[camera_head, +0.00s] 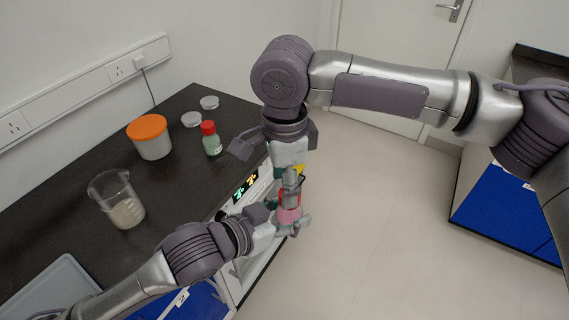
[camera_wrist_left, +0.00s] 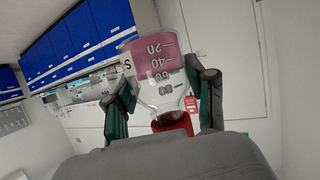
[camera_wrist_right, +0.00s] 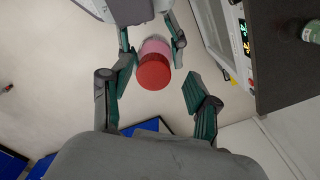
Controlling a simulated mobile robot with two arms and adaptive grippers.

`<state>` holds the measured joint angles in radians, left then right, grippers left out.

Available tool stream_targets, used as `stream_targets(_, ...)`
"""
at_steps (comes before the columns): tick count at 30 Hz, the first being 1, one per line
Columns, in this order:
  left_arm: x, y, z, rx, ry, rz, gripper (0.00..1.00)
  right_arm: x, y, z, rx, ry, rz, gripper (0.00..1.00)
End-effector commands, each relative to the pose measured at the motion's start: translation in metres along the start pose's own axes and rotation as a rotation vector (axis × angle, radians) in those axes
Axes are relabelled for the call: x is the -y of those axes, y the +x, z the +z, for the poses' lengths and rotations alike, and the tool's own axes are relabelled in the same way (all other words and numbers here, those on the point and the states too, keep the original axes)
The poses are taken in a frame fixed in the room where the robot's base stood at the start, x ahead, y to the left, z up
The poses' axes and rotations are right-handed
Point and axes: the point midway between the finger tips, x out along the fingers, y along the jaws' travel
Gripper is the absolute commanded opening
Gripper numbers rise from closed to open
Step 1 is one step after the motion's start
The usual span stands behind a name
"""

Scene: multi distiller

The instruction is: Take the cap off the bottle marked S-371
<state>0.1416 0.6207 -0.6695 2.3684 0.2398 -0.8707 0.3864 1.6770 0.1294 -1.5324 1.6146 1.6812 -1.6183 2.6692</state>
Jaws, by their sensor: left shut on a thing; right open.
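A bottle with pink liquid (camera_head: 289,215) and a red cap is held by my left gripper (camera_head: 283,218), off the bench. In the left wrist view the bottle (camera_wrist_left: 160,70) shows scale marks, a label edge with an "S" and its red cap (camera_wrist_left: 173,125); the rest of the label is out of sight. My right gripper (camera_head: 291,178) is open above the bottle. In the right wrist view the red cap (camera_wrist_right: 153,72) faces the camera, between and beyond the open fingers; I cannot tell whether they touch it.
A device with a lit display (camera_head: 245,188) is close to the grippers. Open floor lies to the right.

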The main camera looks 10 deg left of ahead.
Motion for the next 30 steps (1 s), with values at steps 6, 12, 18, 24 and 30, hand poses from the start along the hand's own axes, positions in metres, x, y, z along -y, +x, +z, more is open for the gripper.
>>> stream_targets(6, 0.000, 0.000, -0.001, -0.002, 0.000, 0.000, 0.00, 0.000, 0.019, 0.000, 0.000, -0.001, -0.001, 0.60)
stream_targets(12, 0.000, 0.000, -0.001, -0.002, 0.000, 0.000, 0.00, 0.000, 0.021, 0.000, 0.001, -0.001, -0.002, 0.60)
stream_targets(18, 0.000, 0.000, -0.001, -0.002, 0.000, 0.000, 0.00, 0.000, 0.021, 0.000, 0.001, -0.001, -0.002, 0.44)
stream_targets(24, -0.001, 0.000, -0.001, -0.003, 0.001, 0.003, 0.00, 0.001, 0.021, 0.000, 0.000, 0.000, -0.005, 0.10)
stream_targets(30, -0.003, -0.001, -0.001, -0.005, 0.001, 0.007, 0.00, 0.003, 0.020, -0.001, 0.000, -0.003, -0.008, 0.00)
